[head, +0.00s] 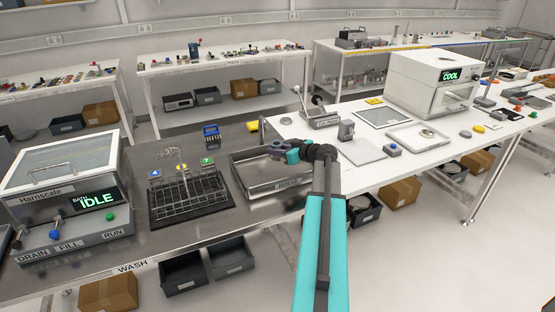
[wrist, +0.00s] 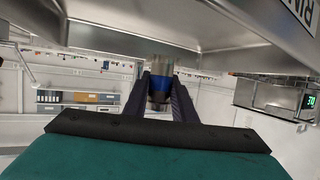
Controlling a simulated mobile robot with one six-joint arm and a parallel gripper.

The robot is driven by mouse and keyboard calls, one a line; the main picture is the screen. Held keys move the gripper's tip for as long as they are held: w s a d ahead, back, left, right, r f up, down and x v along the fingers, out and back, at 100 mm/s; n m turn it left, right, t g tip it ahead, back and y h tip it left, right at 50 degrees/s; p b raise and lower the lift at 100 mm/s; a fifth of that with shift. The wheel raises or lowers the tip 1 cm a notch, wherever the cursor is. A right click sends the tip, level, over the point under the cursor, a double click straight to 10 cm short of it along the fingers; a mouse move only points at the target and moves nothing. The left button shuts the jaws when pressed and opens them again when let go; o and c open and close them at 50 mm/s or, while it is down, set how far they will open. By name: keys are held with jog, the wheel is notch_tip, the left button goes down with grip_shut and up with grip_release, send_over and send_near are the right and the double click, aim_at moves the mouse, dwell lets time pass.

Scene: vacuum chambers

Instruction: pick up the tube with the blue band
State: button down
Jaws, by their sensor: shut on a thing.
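My gripper (wrist: 160,92) is shut on a short cylindrical metal tube with a blue band (wrist: 160,85), seen between its two dark fingers in the wrist view. The band sits around the tube's middle, and the fingers cover its sides. In the head view my gripper (head: 277,149) is over the far part of the shallow metal rinse tray (head: 262,187). The tube is too small there to make out clearly. The wrist view is tilted, with the metal tray's underside or edge (wrist: 130,38) filling the top.
A wire rack (head: 187,198) with numbered flags stands left of the tray, beside the bath unit (head: 70,190) reading IDLE. A small blue holder (head: 211,135) stands behind. To the right are a press (head: 318,112), flat trays (head: 418,136) and a white oven (head: 430,80).

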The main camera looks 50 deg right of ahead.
aim_at(277, 144)
jog(key=shift+r+b, duration=0.55)
jog(key=shift+r, duration=1.8)
